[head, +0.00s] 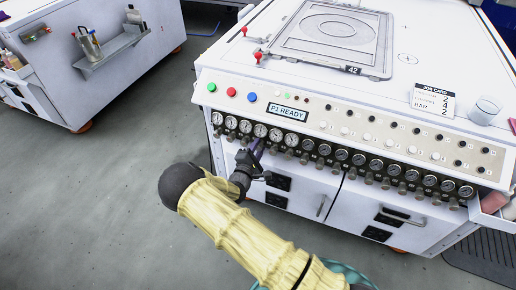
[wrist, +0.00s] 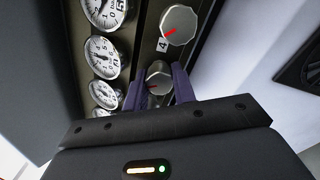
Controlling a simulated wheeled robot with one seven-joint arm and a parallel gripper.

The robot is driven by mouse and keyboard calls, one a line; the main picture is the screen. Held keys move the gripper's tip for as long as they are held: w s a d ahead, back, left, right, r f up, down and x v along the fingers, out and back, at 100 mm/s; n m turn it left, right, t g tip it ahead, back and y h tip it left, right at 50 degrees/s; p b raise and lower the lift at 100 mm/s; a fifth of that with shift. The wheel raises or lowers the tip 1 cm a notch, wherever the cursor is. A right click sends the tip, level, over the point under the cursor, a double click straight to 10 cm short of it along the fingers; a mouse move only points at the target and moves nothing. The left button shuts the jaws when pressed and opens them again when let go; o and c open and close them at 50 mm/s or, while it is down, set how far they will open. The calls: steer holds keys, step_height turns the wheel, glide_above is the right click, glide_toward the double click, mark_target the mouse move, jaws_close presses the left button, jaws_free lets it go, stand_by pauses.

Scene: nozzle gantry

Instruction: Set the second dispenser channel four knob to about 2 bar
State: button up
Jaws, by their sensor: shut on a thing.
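My gripper (head: 256,148) is at the left part of the row of gauges and knobs on the white machine.
A job card (head: 432,100) showing "BAR" and the figures 2, 4, 2 lies on the machine top. A display (head: 287,112) reads "P1 READY". Coloured buttons (head: 231,92) and toggles sit above the gauges. Grey floor (head: 110,190) is clear at left.

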steer(key=shift+a+f+n, duration=0.1)
steer(key=shift+n, duration=0.4)
steer(key=o, duration=0.7)
steer(key=p+v, duration=0.2)
steer(key=v, duration=1.5)
steer(key=shift+s, duration=0.2)
